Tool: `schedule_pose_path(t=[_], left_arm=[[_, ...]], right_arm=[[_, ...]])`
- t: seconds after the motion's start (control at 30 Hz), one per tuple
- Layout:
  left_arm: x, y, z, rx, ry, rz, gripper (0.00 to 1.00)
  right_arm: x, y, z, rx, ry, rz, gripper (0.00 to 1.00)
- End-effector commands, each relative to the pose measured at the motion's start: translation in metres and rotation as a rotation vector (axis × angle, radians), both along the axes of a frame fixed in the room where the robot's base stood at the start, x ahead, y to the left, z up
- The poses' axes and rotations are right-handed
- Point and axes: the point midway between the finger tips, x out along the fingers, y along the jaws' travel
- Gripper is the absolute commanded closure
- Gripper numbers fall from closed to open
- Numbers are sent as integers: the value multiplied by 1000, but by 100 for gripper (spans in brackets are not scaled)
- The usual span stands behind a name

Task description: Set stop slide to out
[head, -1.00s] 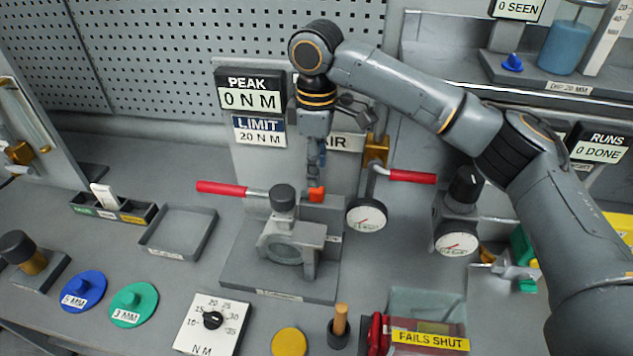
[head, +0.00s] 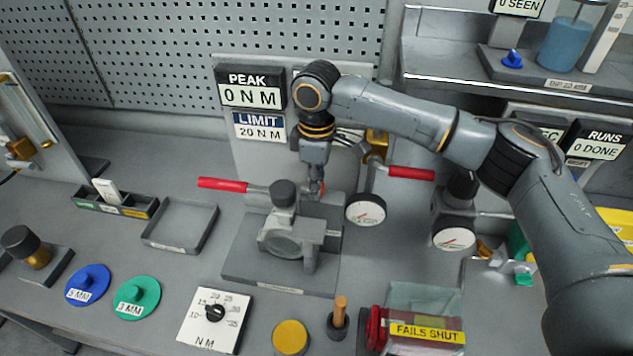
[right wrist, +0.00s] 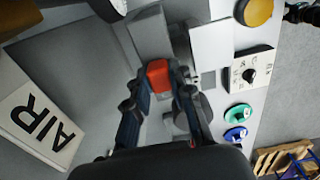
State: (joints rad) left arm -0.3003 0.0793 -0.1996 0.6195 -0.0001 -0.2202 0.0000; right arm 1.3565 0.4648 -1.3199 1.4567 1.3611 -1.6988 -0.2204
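The stop slide appears to be the small orange-red block (right wrist: 158,75) at the back of the clamp fixture (head: 285,238). In the head view it is mostly hidden behind my right gripper (head: 316,187). In the right wrist view the right gripper (right wrist: 160,82) points down at the block, with one finger on each side of it. The fingers are apart, and I cannot make out whether they touch it. Any mark for in or out is not readable. My left gripper is not in view.
A red-handled lever (head: 222,184) reaches left from the fixture, and another red handle (head: 410,172) is at right. A dial gauge (head: 366,209) stands close to the gripper's right. The AIR panel (right wrist: 40,125) stands behind. An empty tray (head: 182,226) lies left.

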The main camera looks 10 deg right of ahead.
Motion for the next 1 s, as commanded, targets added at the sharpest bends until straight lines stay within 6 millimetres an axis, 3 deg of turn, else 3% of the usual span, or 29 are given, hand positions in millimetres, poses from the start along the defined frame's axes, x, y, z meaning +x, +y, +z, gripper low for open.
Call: schedule_pose_path(t=[0.27,0.5,0.77,0.8,0.9,1.0], left_arm=[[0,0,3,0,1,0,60],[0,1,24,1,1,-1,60],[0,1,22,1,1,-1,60],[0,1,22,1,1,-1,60],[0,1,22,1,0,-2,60],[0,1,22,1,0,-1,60]], right_arm=[[-1,-2,2,0,1,0,100],[-11,-24,3,0,3,-1,100],[-11,-26,0,-1,1,0,100],[-11,-26,0,0,1,0,76],[-11,-26,0,0,1,0,55],[-11,-26,0,0,1,0,55]])
